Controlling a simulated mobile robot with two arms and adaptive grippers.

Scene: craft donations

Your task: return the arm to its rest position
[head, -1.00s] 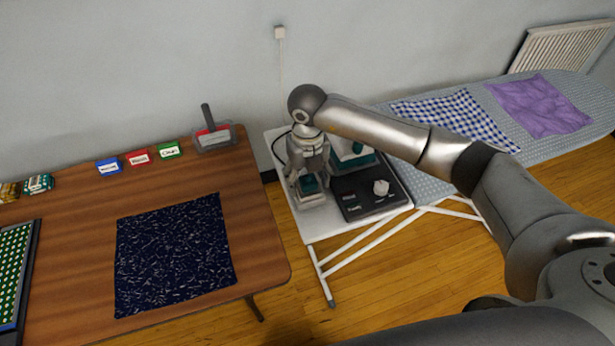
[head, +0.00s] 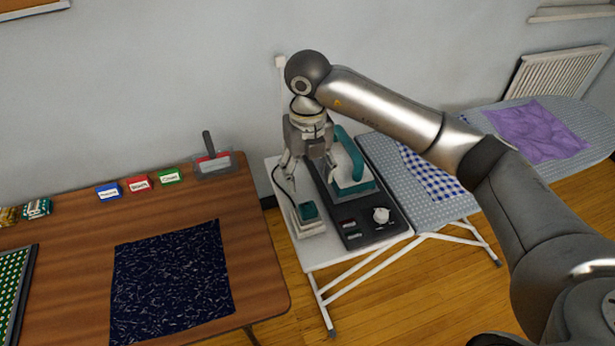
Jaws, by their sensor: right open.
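My right arm comes in from the right, and its gripper (head: 312,182) points down over the white end of the ironing board (head: 325,256). The gripper is open and empty. Its fingers hang above a small pale device with a teal block (head: 308,211) and look apart from it. Just right of the gripper, a teal and white iron (head: 351,172) rests on a dark station with a white knob (head: 381,215). The gripper hides part of the station and the cord. My left gripper does not show.
Left is a brown table (head: 262,262) with a dark patterned cloth (head: 172,278), blue, red and green labelled boxes (head: 139,184), and a handled dustpan-like tool (head: 213,163). A checked cloth (head: 432,178) and a purple cloth (head: 537,131) lie on the ironing board. The wall is close behind.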

